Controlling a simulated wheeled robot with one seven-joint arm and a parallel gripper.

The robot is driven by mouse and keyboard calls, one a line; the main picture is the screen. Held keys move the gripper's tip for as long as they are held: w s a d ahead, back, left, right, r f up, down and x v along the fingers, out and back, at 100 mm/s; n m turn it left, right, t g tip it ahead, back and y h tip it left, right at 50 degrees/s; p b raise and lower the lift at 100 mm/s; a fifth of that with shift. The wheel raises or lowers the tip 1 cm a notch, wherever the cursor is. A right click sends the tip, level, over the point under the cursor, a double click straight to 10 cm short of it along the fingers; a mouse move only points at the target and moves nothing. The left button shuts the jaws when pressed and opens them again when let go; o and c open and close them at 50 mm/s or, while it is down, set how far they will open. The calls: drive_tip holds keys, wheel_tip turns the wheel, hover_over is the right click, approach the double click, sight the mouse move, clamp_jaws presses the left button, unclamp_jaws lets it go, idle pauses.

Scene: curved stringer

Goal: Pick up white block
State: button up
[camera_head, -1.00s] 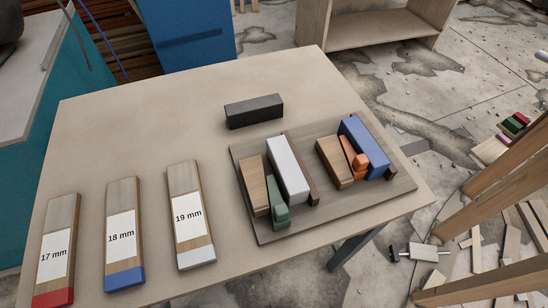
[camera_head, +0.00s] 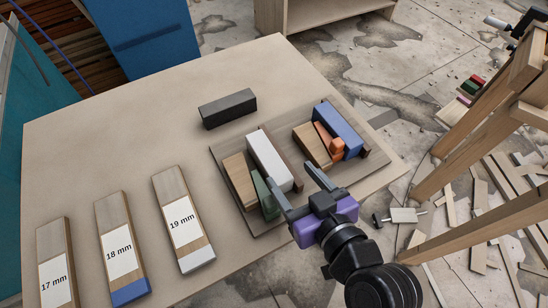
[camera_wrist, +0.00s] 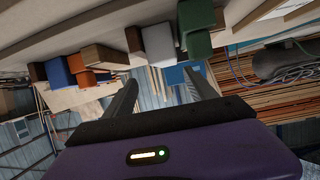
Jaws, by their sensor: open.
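The white block (camera_head: 270,160) lies on a brown board on the table, between a wooden and green wedge pair on its left and a dark brown strip on its right. It also shows in the wrist view (camera_wrist: 158,42), near the top. My gripper (camera_head: 292,190) is open and empty, in front of the block's near end. One finger shows close to the green wedge (camera_head: 265,196) and the other to the right of the white block. I cannot tell whether either finger touches anything.
Labelled boards, including the 19 mm one (camera_head: 183,220), lie at the left. The table's back left is clear.

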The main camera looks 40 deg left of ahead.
sight(269, 157)
drive_tip(key=shift+s+a+f+n+g, duration=0.2)
drive_tip(key=shift+s+a+n+g, duration=0.1)
drive_tip(key=shift+a+n+g, duration=0.15)
drive_tip(key=x, duration=0.2)
drive_tip(key=p+x, duration=0.1)
drive_tip(key=x, duration=0.2)
drive_tip(key=p+x, duration=0.1)
drive_tip(key=x, duration=0.1)
drive_tip(key=shift+w+a+r, duration=0.15)
drive_tip(key=shift+a+r, duration=0.05)
drive_tip(key=shift+a, duration=0.1)
drive_tip(key=shift+c, duration=0.3)
clamp_jaws()
